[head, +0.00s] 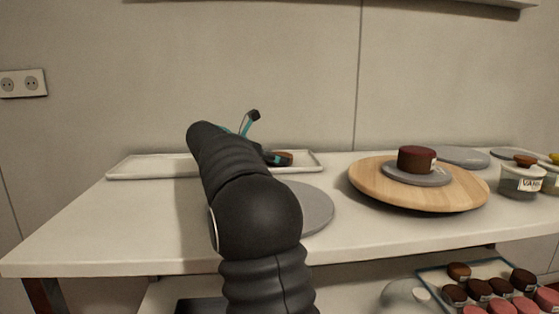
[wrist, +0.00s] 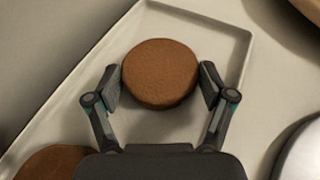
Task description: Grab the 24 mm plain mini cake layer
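A plain round brown cake layer (wrist: 160,73) lies on a white rimmed tray (wrist: 238,22) in the wrist view. My gripper (wrist: 160,84) is open, with one finger on each side of this layer and a narrow gap at each side. A second brown layer (wrist: 50,165) is partly cut off at the lower left. In the head view the tray (head: 150,172) sits at the back left of the table, and a brown layer (head: 284,157) shows beside my gripper (head: 262,137). My arm hides part of the tray. No size marking is readable on the layers.
A grey disc (head: 318,207) lies right of my arm. A wooden turntable (head: 462,192) holds a grey plate with a labelled dark cake (head: 415,158). A labelled jar (head: 521,180) stands at the right. Several small cakes fill a tray (head: 436,275) on the lower shelf.

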